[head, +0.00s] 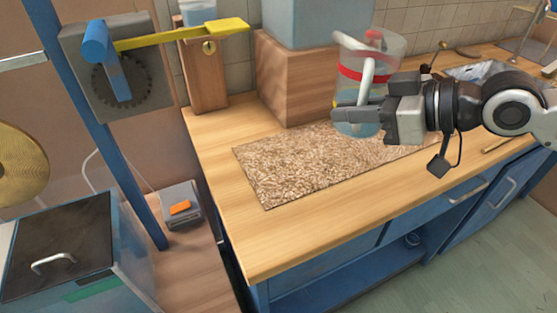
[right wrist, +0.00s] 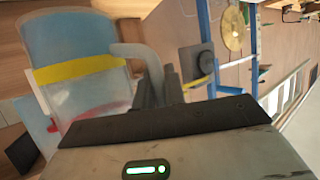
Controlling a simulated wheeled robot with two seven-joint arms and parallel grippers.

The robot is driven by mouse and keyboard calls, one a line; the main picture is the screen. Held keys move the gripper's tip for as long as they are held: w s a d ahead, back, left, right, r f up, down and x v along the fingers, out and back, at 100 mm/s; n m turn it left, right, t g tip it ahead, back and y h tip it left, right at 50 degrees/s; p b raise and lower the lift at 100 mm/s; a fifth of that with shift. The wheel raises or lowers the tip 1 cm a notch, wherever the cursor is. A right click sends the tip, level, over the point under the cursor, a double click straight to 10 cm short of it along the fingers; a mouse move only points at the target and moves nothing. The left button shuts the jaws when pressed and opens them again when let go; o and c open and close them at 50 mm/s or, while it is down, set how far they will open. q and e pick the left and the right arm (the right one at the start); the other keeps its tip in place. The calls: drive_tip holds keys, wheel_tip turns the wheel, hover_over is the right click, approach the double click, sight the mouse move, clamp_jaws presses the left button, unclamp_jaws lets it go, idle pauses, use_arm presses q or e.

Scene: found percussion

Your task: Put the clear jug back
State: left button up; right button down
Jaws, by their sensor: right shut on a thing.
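The clear jug (head: 385,52) is see-through, with a red band, a yellow band and a pale handle. It is about upright over the far part of the speckled mat (head: 285,170). My right gripper (head: 352,112) comes in from the right and is shut on the jug's handle. In the right wrist view, the jug (right wrist: 65,45) fills the upper left, with the fingers (right wrist: 160,92) closed on its handle. I cannot tell whether the jug's base touches the mat. My left gripper is not in view.
A wooden box (head: 283,85) with a grey-blue block on it stands behind the mat. At left are a blue post (head: 110,160), a yellow lever (head: 180,35) and a tank with a dark lid (head: 62,240). The bench front (head: 290,235) is bare.

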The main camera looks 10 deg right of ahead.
use_arm(q)
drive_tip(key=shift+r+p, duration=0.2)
drive_tip(key=shift+p, duration=0.45)
use_arm(e)
drive_tip(key=shift+w+a+f, duration=1.05)
drive_tip(key=shift+a+f, duration=0.75)
drive_tip(key=shift+f, duration=0.25)
drive_tip(key=shift+w+a+f, duration=1)
drive_tip(key=shift+a+f, duration=0.75)
drive_tip(key=shift+f, duration=0.25)
drive_tip(key=shift+w+a+f, duration=1.05)
drive_tip(key=shift+a+f, duration=0.75)
drive_tip(key=shift+f, duration=0.25)
drive_tip(key=c, duration=1.5)
unclamp_jaws()
drive_tip(key=shift+f, duration=0.2)
drive_tip(key=shift+o, duration=0.2)
